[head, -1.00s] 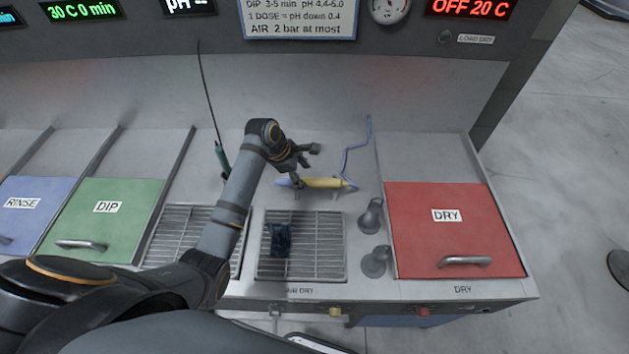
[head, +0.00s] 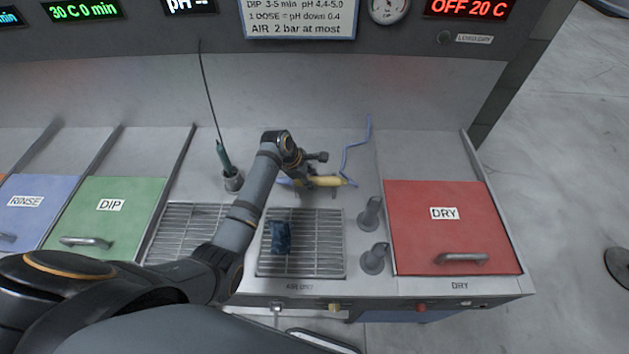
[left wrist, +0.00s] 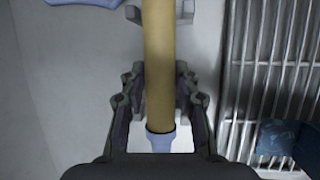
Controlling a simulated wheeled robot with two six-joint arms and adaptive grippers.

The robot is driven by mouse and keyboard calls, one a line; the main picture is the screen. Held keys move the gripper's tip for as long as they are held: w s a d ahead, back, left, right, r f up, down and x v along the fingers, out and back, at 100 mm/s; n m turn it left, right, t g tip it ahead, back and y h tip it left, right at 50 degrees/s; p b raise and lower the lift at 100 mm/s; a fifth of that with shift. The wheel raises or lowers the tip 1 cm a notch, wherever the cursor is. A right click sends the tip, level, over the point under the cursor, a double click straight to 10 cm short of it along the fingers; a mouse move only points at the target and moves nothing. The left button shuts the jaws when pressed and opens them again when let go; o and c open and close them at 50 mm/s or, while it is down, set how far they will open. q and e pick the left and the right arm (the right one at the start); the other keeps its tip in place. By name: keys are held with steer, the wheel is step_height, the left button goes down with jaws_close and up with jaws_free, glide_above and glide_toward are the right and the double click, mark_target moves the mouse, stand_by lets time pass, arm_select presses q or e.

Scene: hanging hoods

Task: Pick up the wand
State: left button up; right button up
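The wand (head: 326,182) is a yellow tube with blue at its end and a blue hose (head: 346,160) running up the back wall. It lies on small grey supports on the steel worktop, behind the middle grate. My left gripper (head: 308,170) is over the wand's left part, which it partly hides. In the left wrist view, the wand (left wrist: 159,75) runs between the two fingers of the left gripper (left wrist: 161,100), with a finger on each side. The fingers look apart, with narrow gaps beside the tube. My right gripper is not in view.
A dark blue piece (head: 281,237) lies on the grate (head: 318,250). Two grey knobs (head: 371,213) stand right of it, beside the red DRY lid (head: 440,235). A dark probe (head: 222,158) stands in a holder to the left. The green DIP lid (head: 105,215) is further left.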

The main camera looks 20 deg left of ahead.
arm_select(q)
jaws_close()
